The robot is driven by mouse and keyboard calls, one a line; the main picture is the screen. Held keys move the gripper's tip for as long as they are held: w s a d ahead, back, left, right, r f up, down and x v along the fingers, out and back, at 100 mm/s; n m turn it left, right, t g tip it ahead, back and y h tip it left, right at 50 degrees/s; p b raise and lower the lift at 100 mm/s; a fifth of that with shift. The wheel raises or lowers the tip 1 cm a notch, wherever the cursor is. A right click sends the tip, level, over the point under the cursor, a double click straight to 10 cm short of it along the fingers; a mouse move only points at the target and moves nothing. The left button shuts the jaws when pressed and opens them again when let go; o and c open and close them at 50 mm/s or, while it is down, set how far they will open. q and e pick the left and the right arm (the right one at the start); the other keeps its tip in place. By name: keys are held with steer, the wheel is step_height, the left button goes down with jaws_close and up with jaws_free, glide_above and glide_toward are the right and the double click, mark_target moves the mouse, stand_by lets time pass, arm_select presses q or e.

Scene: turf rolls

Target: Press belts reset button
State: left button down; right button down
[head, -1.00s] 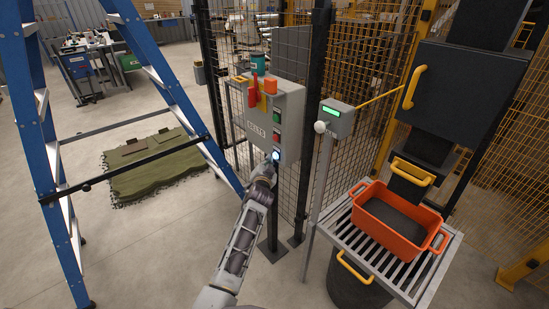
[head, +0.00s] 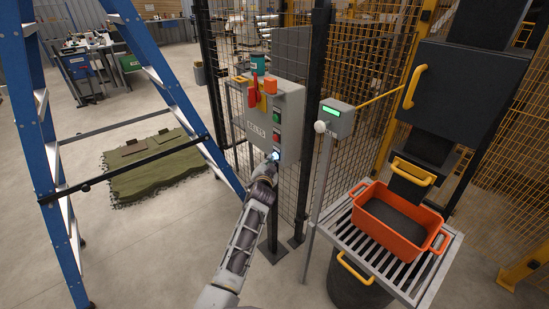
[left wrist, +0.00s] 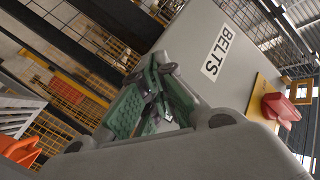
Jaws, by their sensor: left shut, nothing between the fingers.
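The grey control box (head: 279,122), labelled BELTS, is mounted at the mesh fence. Its front has a green button (head: 276,117), a red button (head: 276,136) and a lit bluish-white button (head: 276,154) at the bottom. My left gripper (head: 272,162) is shut and empty, with its tips at or very near the lit button; I cannot tell whether they touch it. In the left wrist view the shut green-padded fingers (left wrist: 152,103) are in front of the box (left wrist: 205,45), and the buttons are hidden. My right gripper is not in view.
A blue stepladder (head: 160,75) stands at left, with a green turf stack (head: 155,165) behind it. A post with a small grey panel (head: 337,119) stands right of the box. An orange crate (head: 385,238) sits on a slatted stand. Mesh fencing closes off the back.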

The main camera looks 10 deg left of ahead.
arm_select(q)
steer(key=shift+w+d+r, duration=0.2)
steer(key=shift+w+d, duration=0.2)
stand_by(0.9)
steer(key=shift+s+a, duration=0.1)
steer(key=shift+s+a+f+p, duration=0.1)
steer(key=shift+s+a+p, duration=0.35)
steer(key=shift+s, duration=0.25)
stand_by(0.3)
steer(key=s+a+p, duration=0.1)
steer(key=s, duration=0.1)
steer(key=s+a+p, duration=0.2)
steer(key=shift+a, duration=0.1)
stand_by(0.6)
steer(key=shift+f, duration=0.15)
stand_by(0.5)
